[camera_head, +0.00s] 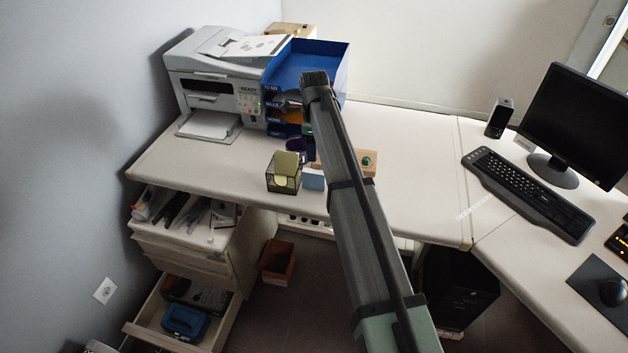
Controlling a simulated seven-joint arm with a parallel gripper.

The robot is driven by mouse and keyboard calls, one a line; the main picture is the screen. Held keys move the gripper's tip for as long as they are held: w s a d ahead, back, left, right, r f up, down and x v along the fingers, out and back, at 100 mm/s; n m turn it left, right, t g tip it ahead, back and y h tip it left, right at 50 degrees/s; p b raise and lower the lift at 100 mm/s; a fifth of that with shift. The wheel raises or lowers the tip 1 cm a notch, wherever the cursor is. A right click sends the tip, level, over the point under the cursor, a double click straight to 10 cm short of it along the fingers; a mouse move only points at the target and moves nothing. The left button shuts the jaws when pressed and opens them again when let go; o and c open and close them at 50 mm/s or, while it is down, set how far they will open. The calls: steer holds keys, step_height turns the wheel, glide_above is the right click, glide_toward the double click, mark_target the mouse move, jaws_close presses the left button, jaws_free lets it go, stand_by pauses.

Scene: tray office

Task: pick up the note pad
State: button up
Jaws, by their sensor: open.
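I cannot tell which of these is the task's note pad. My arm reaches up across the desk, and my gripper (308,132) is mostly hidden behind it, above and behind the blue block. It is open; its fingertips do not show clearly. I see no contact with the block.
A printer (215,85) and a blue letter tray (307,62) stand behind. A purple item (296,145) and a brown item (369,162) flank my arm. Open drawers (190,318) are below left. The desk (420,190) is clear right of my arm, up to the keyboard (527,195).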

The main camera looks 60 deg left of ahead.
mark_target(314, 172)
steer(key=f, duration=0.8)
steer(key=shift+s+a, duration=0.15)
steer(key=shift+a, duration=0.05)
steer(key=shift+w+a+f, duration=0.1)
steer(key=shift+w+f, duration=0.05)
steer(key=shift+f, duration=1.25)
steer(key=shift+w+a+f, duration=0.1)
steer(key=shift+f, duration=1.3)
steer(key=shift+c, duration=0.5)
jaws_close()
